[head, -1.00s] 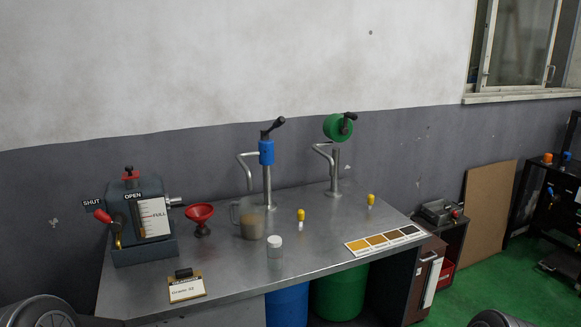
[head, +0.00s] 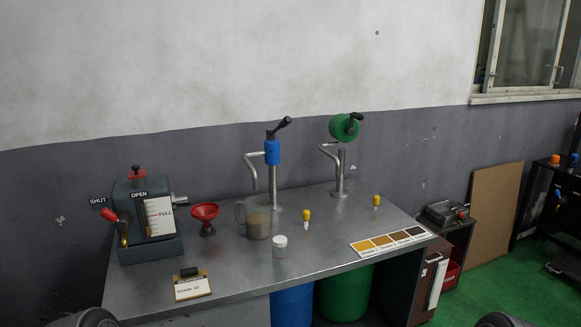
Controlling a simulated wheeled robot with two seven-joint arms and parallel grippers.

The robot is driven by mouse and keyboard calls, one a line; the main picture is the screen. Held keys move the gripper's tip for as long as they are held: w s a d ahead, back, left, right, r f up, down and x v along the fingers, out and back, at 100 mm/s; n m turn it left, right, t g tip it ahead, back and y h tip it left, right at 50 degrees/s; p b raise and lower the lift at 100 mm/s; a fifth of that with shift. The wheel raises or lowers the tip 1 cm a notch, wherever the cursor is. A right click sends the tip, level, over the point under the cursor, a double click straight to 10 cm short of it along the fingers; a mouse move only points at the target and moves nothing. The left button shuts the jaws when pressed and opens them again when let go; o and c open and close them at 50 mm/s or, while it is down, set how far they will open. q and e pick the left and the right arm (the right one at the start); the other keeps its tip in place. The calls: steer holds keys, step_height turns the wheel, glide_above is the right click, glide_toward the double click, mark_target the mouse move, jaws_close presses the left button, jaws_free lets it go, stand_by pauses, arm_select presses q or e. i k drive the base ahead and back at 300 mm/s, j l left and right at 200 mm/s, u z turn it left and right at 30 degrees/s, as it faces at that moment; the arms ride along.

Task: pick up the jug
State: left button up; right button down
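Dark rounded parts of my own arms show at the bottom left and bottom right edges. Neither gripper's fingers are in view, and nothing touches the jug.
A red funnel (head: 205,217) stands left of the jug, and a small white-lidded jar (head: 279,246) stands close in front. A grey tank unit (head: 146,218) and label clipboard (head: 192,285) are at left.

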mark_target(257, 209)
steer(key=i+l, duration=0.15)
steer(key=l, duration=0.2)
steer(key=i+l, duration=0.15)
steer(key=l, duration=0.25)
steer(key=i+l, duration=0.1)
steer(key=l, duration=0.25)
steer(key=i+l+u, duration=0.1)
steer(key=l, duration=0.3)
steer(key=i+l, duration=0.2)
steer(key=l, duration=0.15)
